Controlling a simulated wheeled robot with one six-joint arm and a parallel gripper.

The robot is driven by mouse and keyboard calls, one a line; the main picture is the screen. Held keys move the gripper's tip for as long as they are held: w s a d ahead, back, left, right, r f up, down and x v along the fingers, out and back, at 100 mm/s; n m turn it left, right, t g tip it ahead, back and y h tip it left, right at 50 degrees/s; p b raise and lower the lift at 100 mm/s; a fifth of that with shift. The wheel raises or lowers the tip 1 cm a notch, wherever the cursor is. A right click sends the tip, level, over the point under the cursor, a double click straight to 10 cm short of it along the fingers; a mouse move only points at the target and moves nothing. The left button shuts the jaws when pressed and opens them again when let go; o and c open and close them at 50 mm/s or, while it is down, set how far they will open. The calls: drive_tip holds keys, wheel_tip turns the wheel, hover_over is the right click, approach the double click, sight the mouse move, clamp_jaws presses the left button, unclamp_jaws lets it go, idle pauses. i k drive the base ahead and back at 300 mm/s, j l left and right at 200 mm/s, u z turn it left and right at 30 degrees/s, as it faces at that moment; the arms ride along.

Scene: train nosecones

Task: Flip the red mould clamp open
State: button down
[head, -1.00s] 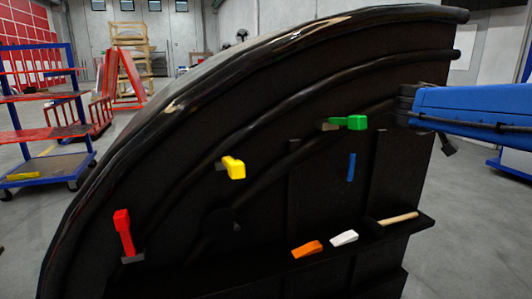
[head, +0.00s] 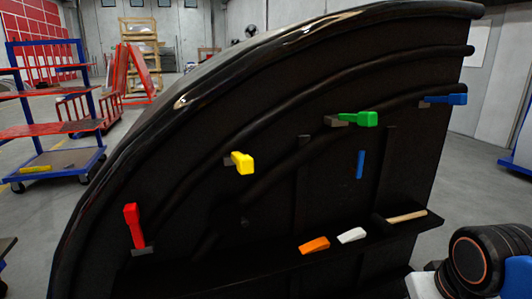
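The red mould clamp (head: 131,226) is at the lower left of the black curved mould (head: 270,215) in the head view. Its red handle points up, tilted slightly left, above a small dark base. No part of my arm is near or touching it. A part of my arm shows at the lower right corner, far from the red clamp. My gripper's fingers are not in view.
Yellow (head: 242,162), green (head: 360,119) and blue (head: 452,99) clamps sit along the mould's curve. A ledge holds an orange wedge (head: 314,245), a white wedge (head: 351,235) and a wooden-handled tool (head: 406,216). A red-and-blue cart (head: 50,115) stands at left.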

sight(131, 213)
drive_tip(key=u, duration=1.35)
